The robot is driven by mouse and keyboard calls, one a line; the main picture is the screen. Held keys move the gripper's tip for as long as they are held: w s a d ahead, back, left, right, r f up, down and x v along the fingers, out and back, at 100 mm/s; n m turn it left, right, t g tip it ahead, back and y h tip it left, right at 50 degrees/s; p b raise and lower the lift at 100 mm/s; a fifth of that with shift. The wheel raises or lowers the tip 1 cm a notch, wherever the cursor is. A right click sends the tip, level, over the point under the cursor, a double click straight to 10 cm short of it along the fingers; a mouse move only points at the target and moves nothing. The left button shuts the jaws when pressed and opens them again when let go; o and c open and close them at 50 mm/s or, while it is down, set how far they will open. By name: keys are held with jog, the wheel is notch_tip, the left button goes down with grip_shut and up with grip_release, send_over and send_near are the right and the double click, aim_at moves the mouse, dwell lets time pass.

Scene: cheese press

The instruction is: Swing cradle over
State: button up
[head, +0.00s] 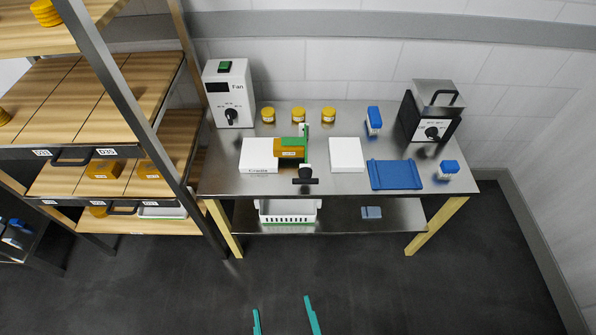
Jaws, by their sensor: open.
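The cradle unit stands on the steel table in the head view. It has a white base plate (259,160) with a label on its front that seems to read "Cradle". A black handle (305,180) on a pivot stands at the front, right of the plate. A second white plate (346,154) lies to the right and is bare. My gripper (285,318) shows two teal fingers at the bottom edge, apart and empty, well short of the table.
The steel table (330,187) also bears a fan control box (229,93), several yellow jars (298,115), a blue mat (395,174), blue-topped items (374,120) and a black-and-grey device (431,111). A wooden shelf rack (110,90) stands left. The floor before the table is clear.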

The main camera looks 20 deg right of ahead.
jog(key=w+d+f+m+t+h, duration=0.1)
jog(key=w+d+f, duration=0.2)
jog(key=w, duration=0.4)
jog(key=w+d+f+h, duration=0.1)
jog(key=w+d+f, duration=0.2)
jog(key=w, duration=0.5)
jog(key=m+h, duration=0.2)
send_near(305, 183)
jog(key=w, duration=0.3)
jog(key=shift+w+d+f+t, duration=0.2)
jog(key=shift+w+d+t, duration=0.1)
jog(key=shift+w+d, duration=0.4)
jog(key=x, duration=0.7)
jog(key=shift+w, duration=0.45)
jog(key=shift+x, duration=1.1)
jog(key=shift+d, duration=0.15)
jog(key=c, duration=1.5)
